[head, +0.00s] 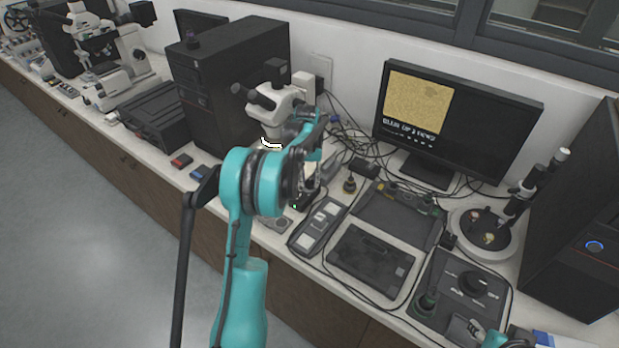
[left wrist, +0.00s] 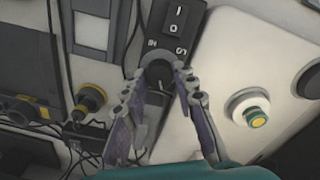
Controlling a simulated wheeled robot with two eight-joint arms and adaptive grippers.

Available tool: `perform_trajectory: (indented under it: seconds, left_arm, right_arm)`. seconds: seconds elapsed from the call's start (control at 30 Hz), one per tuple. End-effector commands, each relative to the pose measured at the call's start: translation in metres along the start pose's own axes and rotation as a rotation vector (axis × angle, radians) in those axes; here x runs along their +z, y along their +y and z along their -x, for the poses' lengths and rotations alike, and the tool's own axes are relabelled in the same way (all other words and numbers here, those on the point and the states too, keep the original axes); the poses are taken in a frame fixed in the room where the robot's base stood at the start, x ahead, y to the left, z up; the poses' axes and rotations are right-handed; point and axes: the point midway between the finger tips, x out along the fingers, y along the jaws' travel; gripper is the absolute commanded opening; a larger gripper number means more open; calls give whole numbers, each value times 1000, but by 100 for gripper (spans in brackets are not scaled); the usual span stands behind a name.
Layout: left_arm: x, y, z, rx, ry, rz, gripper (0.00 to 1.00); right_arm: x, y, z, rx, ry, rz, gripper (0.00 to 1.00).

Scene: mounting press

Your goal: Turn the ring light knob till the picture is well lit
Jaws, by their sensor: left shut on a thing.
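The dark ring light knob (left wrist: 158,72) sits between HI and LO marks, below a rocker switch (left wrist: 172,18) in the left wrist view. My left gripper (left wrist: 160,76) is shut on the knob, with a finger on either side. In the head view my left gripper (head: 309,178) is beside the white microscope (head: 280,100), and my arm hides the knob there. The monitor (head: 468,115) shows a grainy yellow picture (head: 415,103) at its upper left, evenly bright.
A black computer tower (head: 228,85) stands left of the microscope. Dark trays (head: 370,262) and a control box (head: 468,284) fill the bench to the right. Cables lie behind.

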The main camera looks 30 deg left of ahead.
Motion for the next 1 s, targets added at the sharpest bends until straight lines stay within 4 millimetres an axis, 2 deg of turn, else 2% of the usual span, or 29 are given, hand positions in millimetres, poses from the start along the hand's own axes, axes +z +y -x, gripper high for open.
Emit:
perform_trajectory:
  seconds: [0.2,0.5,1.0]
  left_arm:
    - [0,0,1,0,-6,-174,0]
    - [0,0,0,0,-11,-331,0]
    - [0,0,0,0,-13,-389,0]
  right_arm:
    - [-3,0,4,0,0,0,40]
    - [-5,0,7,0,0,0,40]
    - [-6,0,8,0,0,0,40]
